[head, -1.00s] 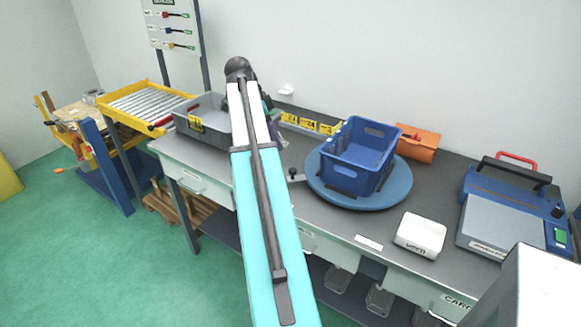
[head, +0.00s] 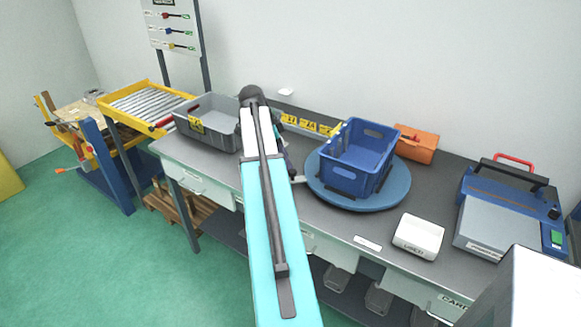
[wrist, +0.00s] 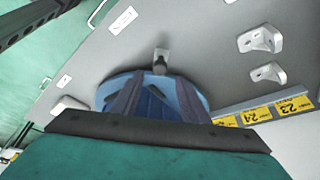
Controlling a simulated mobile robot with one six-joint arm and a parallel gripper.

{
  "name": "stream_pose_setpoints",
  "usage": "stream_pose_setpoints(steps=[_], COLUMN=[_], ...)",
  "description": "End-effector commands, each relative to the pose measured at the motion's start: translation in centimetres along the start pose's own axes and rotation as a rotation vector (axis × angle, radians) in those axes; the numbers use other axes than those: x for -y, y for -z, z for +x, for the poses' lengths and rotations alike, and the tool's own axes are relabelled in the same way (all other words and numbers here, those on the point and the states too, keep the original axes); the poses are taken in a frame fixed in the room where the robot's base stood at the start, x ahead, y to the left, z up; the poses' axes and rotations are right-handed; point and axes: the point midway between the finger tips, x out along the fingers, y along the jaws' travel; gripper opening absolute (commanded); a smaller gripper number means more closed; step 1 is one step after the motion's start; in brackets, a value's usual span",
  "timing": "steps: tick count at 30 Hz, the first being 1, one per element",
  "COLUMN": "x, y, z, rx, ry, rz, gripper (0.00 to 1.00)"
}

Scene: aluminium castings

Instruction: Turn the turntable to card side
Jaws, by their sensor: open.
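The turntable (head: 392,194) is a round blue disc on the grey bench. A blue crate (head: 350,178) stands on it. In the wrist view the turntable (wrist: 196,97) shows a small dark knob with a light plate (wrist: 161,58) at its rim. In the head view the knob is mostly hidden by my arm. My gripper (wrist: 156,92) is open and empty, its two dark fingers apart over the turntable and crate in the wrist view. In the head view it is mostly hidden behind my arm, just left of the turntable.
A grey tray (head: 207,133) stands to the left. Yellow number tags (head: 312,126) line the bench back. An orange box (head: 417,146), a white bin (head: 418,236) and a blue machine (head: 508,212) are to the right. Pale brackets (wrist: 262,38) lie on the bench.

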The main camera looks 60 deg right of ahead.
Motion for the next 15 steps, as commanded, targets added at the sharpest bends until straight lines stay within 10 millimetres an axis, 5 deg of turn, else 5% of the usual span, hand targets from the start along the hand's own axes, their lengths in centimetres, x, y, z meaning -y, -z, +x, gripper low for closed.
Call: stream_pose_setpoints(steps=[15], x=[0.0], y=[0.1], z=[5.0], rx=[0.000], ry=[-0.001], rz=[0.000], gripper=[0.41])
